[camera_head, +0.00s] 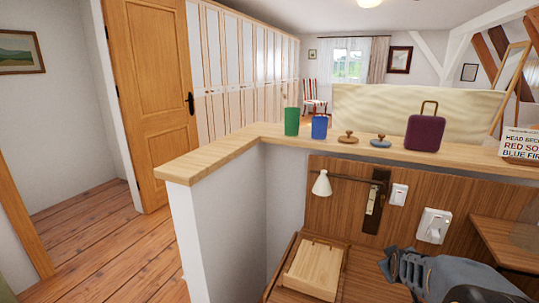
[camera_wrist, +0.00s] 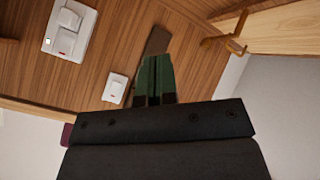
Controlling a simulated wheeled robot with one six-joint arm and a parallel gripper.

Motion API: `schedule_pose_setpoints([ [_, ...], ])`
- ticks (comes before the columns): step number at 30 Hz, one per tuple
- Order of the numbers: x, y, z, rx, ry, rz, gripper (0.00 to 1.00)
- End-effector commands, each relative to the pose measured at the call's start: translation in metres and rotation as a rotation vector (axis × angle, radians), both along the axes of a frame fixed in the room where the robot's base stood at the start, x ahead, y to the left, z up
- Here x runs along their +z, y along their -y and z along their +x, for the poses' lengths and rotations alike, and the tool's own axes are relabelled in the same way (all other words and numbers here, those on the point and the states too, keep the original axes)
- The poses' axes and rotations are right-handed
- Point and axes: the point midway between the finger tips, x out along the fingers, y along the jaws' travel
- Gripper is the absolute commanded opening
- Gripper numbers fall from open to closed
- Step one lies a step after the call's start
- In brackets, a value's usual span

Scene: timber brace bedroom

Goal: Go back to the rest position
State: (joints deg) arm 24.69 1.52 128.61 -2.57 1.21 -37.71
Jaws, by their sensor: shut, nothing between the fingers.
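My gripper (camera_wrist: 154,80) shows in the wrist view, with its two dark green fingers together and nothing between them. It points toward the wood panel (camera_wrist: 105,45), with a dark brown plate (camera_wrist: 157,40) just beyond the fingertips. In the head view my arm (camera_head: 440,275) reaches in at the lower right, in front of the wood panel.
A light wood box (camera_head: 312,270) sits below the panel. The ledge (camera_head: 215,155) carries a green cup (camera_head: 291,121), a blue cup (camera_head: 319,127), two small knobbed objects, a purple case (camera_head: 424,132) and a sign (camera_head: 520,145). A wooden shelf (camera_head: 505,240) juts out at right. Floor (camera_head: 100,240) at left is clear.

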Motion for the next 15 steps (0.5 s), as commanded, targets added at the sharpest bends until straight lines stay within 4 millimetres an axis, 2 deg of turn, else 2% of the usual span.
schedule_pose_setpoints([
  [1,0.023,-0.023,-0.018,-0.053,-0.063,0.116,0.0],
  [4,0.05,-0.072,-0.065,-0.188,-0.22,0.331,0.0],
  [6,0.076,-0.104,-0.099,-0.272,-0.325,0.432,0.0],
  [9,0.115,-0.141,-0.141,-0.333,-0.433,0.502,0.0],
  [12,0.148,-0.164,-0.166,-0.313,-0.478,0.511,0.0],
  [15,0.175,-0.178,-0.173,-0.25,-0.455,0.501,0.0],
])
